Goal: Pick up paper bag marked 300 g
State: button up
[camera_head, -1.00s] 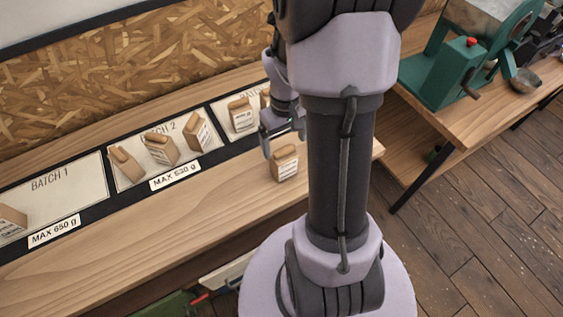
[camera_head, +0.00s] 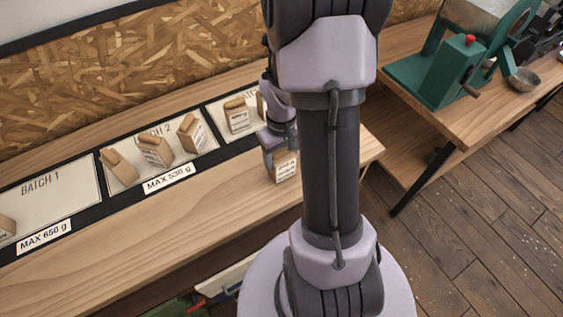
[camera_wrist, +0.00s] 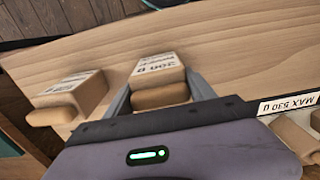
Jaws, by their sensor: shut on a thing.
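The tan paper bag with a white label reading 300 g (camera_wrist: 157,66) stands between my fingers in the wrist view; its print appears upside down. My gripper (camera_wrist: 160,94) is shut on it, one finger on each side. In the head view the same bag (camera_head: 285,169) shows on the bare wood at the front of the bench, partly hidden by my gripper (camera_head: 276,150). I cannot tell whether it has left the wood.
Another labelled bag (camera_wrist: 76,92) is close by, left of the held one in the wrist view. Several bags stand on the Batch 2 mat (camera_head: 122,178) and the mat to its right. A green machine (camera_head: 440,75) is on the right bench.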

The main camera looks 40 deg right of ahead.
jog(key=c, duration=0.3)
jog(key=shift+r, duration=0.1)
